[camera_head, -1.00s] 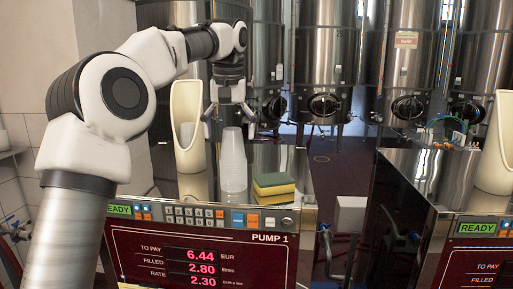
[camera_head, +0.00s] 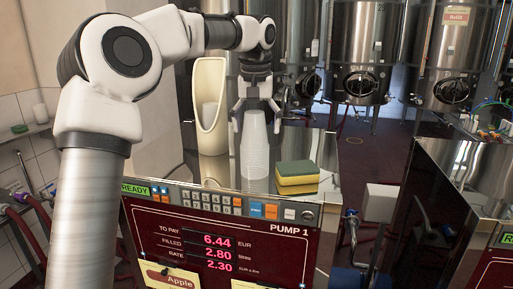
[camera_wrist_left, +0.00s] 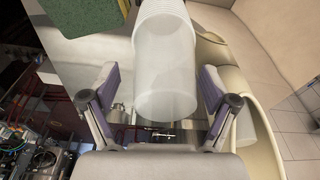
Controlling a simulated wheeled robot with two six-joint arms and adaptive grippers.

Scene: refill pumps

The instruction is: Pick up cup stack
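The cup stack (camera_head: 254,150) is a tall column of nested translucent white cups, upright on the steel top of pump 1. It also shows in the left wrist view (camera_wrist_left: 165,65). My right gripper is not in view.
A cream dispenser niche (camera_head: 210,140) with a white cup inside stands just left of the stack. A yellow-green sponge (camera_head: 296,172) lies to the right. Pump 1's front panel (camera_head: 215,240) faces me. Steel tanks (camera_head: 357,50) stand behind. A second pump (camera_head: 450,190) is at the right.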

